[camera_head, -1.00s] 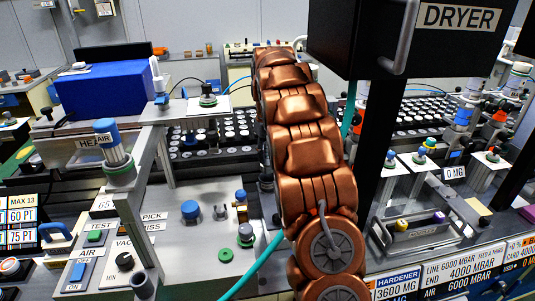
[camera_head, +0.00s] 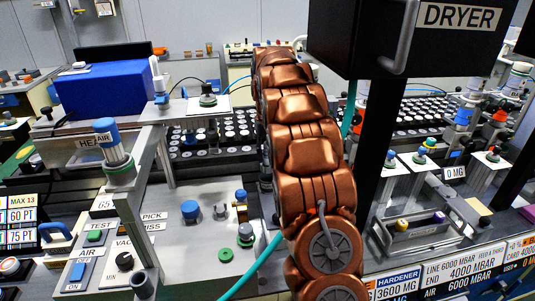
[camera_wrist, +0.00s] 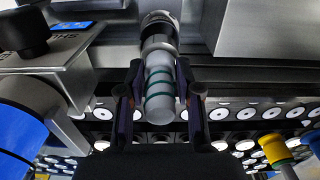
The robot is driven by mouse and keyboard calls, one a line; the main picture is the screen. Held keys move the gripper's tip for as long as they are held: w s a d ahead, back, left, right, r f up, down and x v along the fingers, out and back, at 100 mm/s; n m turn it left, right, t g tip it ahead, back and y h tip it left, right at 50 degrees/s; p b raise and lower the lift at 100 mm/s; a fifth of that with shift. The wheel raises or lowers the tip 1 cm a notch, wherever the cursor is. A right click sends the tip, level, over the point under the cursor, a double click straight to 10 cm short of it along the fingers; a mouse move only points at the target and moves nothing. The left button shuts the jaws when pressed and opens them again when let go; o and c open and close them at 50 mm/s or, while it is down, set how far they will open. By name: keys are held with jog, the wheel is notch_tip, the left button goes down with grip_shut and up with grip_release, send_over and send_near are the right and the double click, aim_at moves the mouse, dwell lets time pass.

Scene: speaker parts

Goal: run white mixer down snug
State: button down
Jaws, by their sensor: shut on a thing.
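The white mixer (camera_wrist: 160,106) shows in the wrist view as a pale tube with dark green bands and a rounded near end. My gripper (camera_wrist: 157,76) is shut on it, with one dark finger on each side. The mixer's far end meets a round metal collar (camera_wrist: 157,28). I cannot tell whether it is fully seated there. In the head view my copper arm hides the mixer, and my gripper cannot be made out.
A metal block with a black knob (camera_wrist: 22,32) and a blue cylinder (camera_wrist: 18,135) are close on the left in the wrist view. Trays of white round parts (camera_wrist: 245,128) lie beyond. In the head view a black dryer box (camera_head: 410,38) hangs right of my arm.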

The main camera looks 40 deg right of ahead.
jog(key=shift+m, duration=0.9)
jog(key=c, duration=1)
grip_release()
jog(key=shift+n+b, duration=0.35)
jog(key=shift+n, duration=0.55)
jog(key=shift+n, duration=0.9)
